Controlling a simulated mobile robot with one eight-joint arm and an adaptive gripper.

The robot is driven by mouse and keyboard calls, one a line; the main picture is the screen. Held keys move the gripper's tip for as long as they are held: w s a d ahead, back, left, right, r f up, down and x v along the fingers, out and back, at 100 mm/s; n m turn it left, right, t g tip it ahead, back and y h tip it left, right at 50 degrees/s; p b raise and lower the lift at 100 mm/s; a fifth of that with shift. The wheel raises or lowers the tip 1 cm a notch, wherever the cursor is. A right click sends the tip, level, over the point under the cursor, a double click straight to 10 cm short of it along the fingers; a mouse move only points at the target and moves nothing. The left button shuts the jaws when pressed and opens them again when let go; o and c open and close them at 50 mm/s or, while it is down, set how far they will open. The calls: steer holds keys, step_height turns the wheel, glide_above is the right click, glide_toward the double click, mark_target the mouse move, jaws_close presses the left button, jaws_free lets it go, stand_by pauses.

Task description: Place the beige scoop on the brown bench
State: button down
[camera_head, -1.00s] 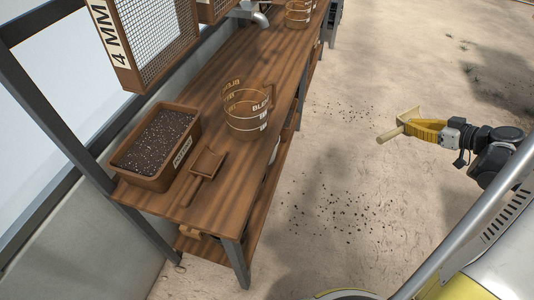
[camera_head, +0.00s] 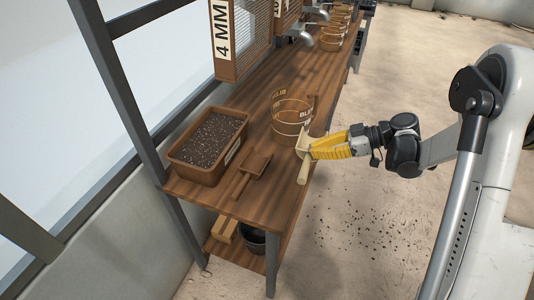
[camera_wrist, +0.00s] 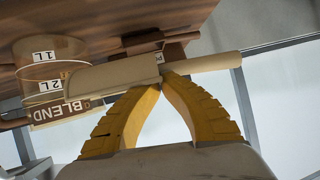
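The beige scoop (camera_head: 304,160) is held in my gripper (camera_head: 312,152), whose yellow fingers are shut on it. In the head view it is at the right edge of the brown bench (camera_head: 270,203), with its handle pointing down toward the picture's bottom. In the wrist view the scoop (camera_wrist: 122,75) lies across the fingertips of my gripper (camera_wrist: 162,82), handle to the right. The bench (camera_wrist: 110,15) shows behind it. I cannot tell whether the scoop is above the bench top or just beside its edge.
A brown box of dark soil (camera_head: 208,140) and a brown scoop (camera_head: 252,172) sit on the bench. A clear jug marked BLEND (camera_head: 291,112) stands close to my gripper. Sieves (camera_head: 240,35) hang above the back. Bare bench top shows at the near end.

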steer(key=s+d+b, duration=0.2)
steer(key=s, duration=0.7)
steer(key=shift+t, duration=0.4)
steer(key=b+x, duration=0.1)
steer(key=x, duration=0.3)
steer(key=b+x, duration=0.1)
steer(key=x, duration=0.3)
steer(key=w+f+b+x, duration=0.1)
steer(key=b+x, duration=0.1)
steer(key=x, duration=0.3)
steer(key=shift+d+f, duration=0.15)
steer(key=shift+d, duration=0.15)
step_height(320, 180, down, 4)
steer(key=shift+f+b, duration=0.1)
steer(key=shift+b, duration=1.1)
steer(key=c, duration=1.6)
jaws_free()
